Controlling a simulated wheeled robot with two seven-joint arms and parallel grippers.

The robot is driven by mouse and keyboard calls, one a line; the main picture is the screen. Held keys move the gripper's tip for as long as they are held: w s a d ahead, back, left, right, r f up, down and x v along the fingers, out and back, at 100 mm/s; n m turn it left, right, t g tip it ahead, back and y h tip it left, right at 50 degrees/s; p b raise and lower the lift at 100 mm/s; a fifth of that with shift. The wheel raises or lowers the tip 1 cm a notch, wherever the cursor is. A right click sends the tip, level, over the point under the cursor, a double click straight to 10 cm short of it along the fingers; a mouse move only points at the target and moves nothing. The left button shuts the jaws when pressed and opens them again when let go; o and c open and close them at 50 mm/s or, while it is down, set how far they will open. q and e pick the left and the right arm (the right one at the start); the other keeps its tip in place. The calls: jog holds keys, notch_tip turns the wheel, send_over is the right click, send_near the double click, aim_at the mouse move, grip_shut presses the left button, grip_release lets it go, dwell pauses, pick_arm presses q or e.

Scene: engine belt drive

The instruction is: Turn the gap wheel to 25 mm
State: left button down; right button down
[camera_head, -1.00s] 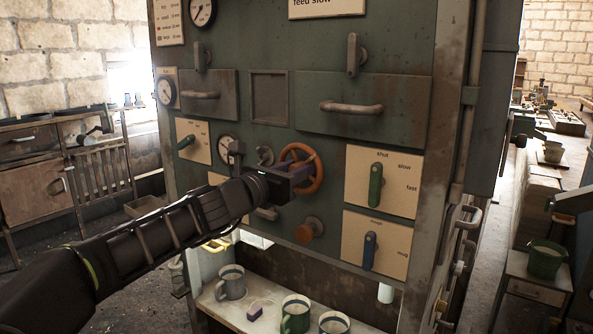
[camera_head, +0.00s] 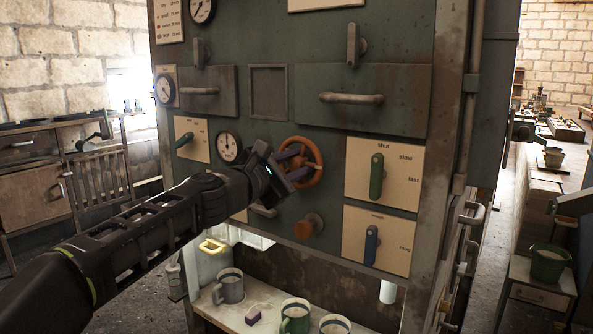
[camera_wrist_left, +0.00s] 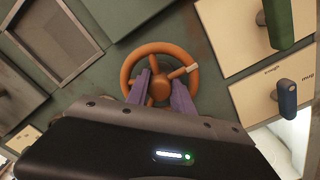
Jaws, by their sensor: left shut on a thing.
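The gap wheel is an orange spoked handwheel (camera_head: 314,163) on the green machine front. It also shows in the left wrist view (camera_wrist_left: 128,70), with a pale mark on its rim at the right. My left gripper (camera_head: 286,167) is at the wheel, its purple fingers shut around the hub area, seen also in the wrist view (camera_wrist_left: 160,92). A round white dial (camera_head: 228,147) with a dark needle sits left of the wheel. Its figures are too small to read. My right gripper is not in view.
A green lever (camera_head: 377,177) on a pale plate marked shut, slow and fast is right of the wheel. A blue lever (camera_head: 371,245) is below it. An orange knob (camera_head: 304,229) sits under the wheel. Mugs (camera_head: 295,316) stand on a shelf below.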

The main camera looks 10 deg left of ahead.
pick_arm(q)
jog(key=m+b, duration=0.1)
jog(key=m, duration=0.1)
jog(key=m+b, duration=0.1)
jog(key=m, duration=0.1)
jog(key=shift+f+m, duration=0.2)
jog(key=shift+m, duration=0.1)
jog(key=m+b, duration=0.1)
jog(key=m, duration=0.3)
jog(key=shift+b, duration=0.35)
jog(key=c, duration=1.4)
grip_release()
jog(key=shift+s, duration=0.1)
jog(key=b+v, duration=0.2)
jog(key=v, duration=0.5)
jog(key=shift+s, duration=0.3)
